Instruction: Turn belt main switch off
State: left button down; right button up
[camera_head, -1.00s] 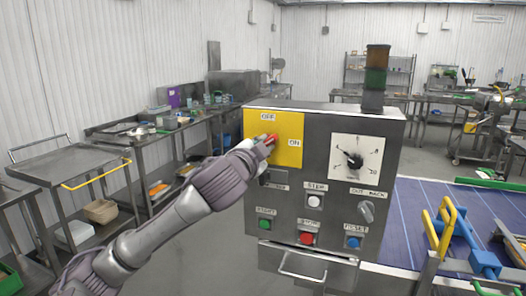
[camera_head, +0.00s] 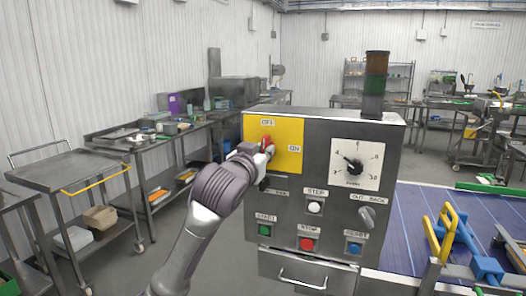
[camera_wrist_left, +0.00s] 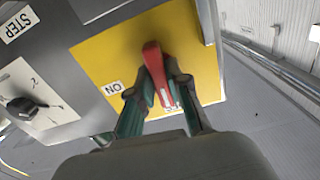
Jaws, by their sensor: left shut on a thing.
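The belt main switch is a red handle (camera_head: 266,143) on a yellow plate (camera_head: 289,130) at the upper left of the grey control box. In the head view the handle stands nearly upright, pointing towards the OFF label (camera_head: 267,122). The ON label (camera_head: 294,149) is to its right. My left gripper (camera_head: 263,150) is at the handle. In the left wrist view my left gripper (camera_wrist_left: 152,98) has its fingers on both sides of the red handle (camera_wrist_left: 153,68), shut on it. The handle's lower end there partly covers a label. My right gripper is not in view.
The control box has a dial (camera_head: 354,164), a grey selector knob (camera_head: 367,217) and green, white, red and blue buttons below the switch. A signal tower (camera_head: 376,84) stands on top. A blue belt (camera_head: 410,220) lies right. Steel carts and tables stand left; floor between is clear.

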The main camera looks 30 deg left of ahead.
pick_arm(q)
jog(key=shift+n, duration=0.5)
jog(key=c, duration=1.1)
grip_release()
jog(key=v, duration=1.2)
jog(key=shift+d+r, duration=0.1)
